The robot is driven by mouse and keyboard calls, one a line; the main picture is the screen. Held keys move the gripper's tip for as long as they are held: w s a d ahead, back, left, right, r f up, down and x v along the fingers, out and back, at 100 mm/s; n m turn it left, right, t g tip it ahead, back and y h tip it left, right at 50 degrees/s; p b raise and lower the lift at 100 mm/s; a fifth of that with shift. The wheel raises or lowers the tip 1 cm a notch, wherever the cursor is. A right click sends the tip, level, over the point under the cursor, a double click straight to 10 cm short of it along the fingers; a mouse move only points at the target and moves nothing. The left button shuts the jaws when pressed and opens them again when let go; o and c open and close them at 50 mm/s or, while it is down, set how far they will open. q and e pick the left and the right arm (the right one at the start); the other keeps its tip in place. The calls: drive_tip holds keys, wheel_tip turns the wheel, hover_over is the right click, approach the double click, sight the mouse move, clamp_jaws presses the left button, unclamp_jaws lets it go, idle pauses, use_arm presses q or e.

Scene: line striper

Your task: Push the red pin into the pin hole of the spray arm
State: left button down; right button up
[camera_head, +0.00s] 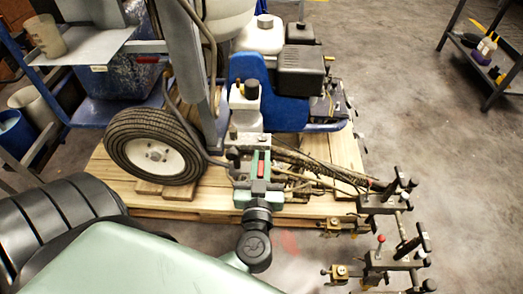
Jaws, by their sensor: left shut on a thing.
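A small red-topped pin (380,239) stands upright on the nearer spray arm (383,262) at the lower right. I cannot tell whether it sits in a pin hole. My left gripper (252,146) reaches up from the bottom centre, well to the left of that pin. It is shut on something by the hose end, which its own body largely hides. A red strip (261,165) shows on or at the gripper; I cannot tell whether it is a held part. My right gripper is out of view.
A second spray arm (385,204) lies just behind the nearer one. The striper's blue frame (249,68), wheel (153,150) and hose bundle (325,168) stand on a wooden pallet (342,148). A metal shelf (468,52) is at upper right. Open concrete floor lies to the right.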

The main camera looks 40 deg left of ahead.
use_arm(q)
drive_tip(key=shift+f, duration=0.5)
drive_tip(key=c, duration=1.3)
unclamp_jaws()
drive_tip(key=shift+c, duration=0.2)
drive_tip(key=shift+o, duration=0.3)
drive_tip(key=shift+o, duration=1.3)
